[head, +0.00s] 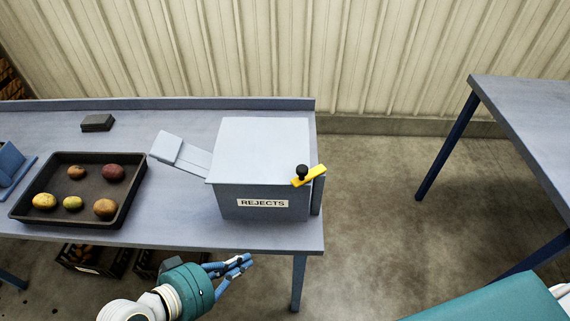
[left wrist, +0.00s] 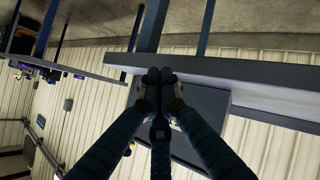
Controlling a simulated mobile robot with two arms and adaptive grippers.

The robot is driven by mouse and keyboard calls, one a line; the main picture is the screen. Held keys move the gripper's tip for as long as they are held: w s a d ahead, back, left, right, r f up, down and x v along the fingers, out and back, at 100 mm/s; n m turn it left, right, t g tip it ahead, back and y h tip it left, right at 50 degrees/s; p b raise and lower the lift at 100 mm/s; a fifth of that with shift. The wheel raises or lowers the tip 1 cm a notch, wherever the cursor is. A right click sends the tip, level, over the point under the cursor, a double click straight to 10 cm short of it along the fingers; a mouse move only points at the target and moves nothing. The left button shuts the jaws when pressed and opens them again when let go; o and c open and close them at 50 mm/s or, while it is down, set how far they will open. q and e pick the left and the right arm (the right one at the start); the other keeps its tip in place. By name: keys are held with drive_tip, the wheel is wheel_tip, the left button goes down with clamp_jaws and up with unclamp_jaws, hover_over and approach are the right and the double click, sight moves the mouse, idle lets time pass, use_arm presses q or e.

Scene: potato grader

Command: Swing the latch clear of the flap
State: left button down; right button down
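The yellow latch (head: 316,173), with a black knob (head: 302,171), sits at the upper right front corner of the grey REJECTS box (head: 235,207). It slants up to the right, across the top of a narrow dark panel (head: 317,197) on the box's right side. This panel looks like the flap, but I see it nearly edge-on. My left gripper (head: 249,260) is in front of and below the table's front edge, apart from the latch. Its fingertips meet, also in the left wrist view (left wrist: 159,76), with nothing visible between them. My right gripper is out of view.
The box stands at the right end of the grey table (head: 180,232). A pale chute (head: 182,152) joins its left side. A black tray (head: 100,205) with several potatoes lies further left. Crates (head: 82,262) stand below. Floor right of the table is clear up to another table (head: 520,110).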

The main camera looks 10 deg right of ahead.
use_arm(q)
drive_tip(key=w+d+r+n+h, duration=0.15)
drive_tip(key=d+r+h, duration=0.25)
drive_tip(key=r, duration=0.5)
drive_tip(key=n+t+h, duration=0.3)
drive_tip(key=n, duration=0.1)
approach(284, 178)
wheel_tip(284, 178, up, 3)
drive_tip(key=shift+w+r+n, duration=0.15)
drive_tip(key=shift+r+n, duration=0.1)
drive_tip(key=shift+r, duration=0.2)
drive_tip(key=shift+d, duration=0.1)
drive_tip(key=p+x, duration=0.4)
drive_tip(key=x, duration=0.5)
drive_tip(key=shift+r, duration=0.1)
drive_tip(key=shift+w+d, duration=0.3)
drive_tip(key=shift+d, duration=0.15)
drive_tip(key=shift+s, duration=0.15)
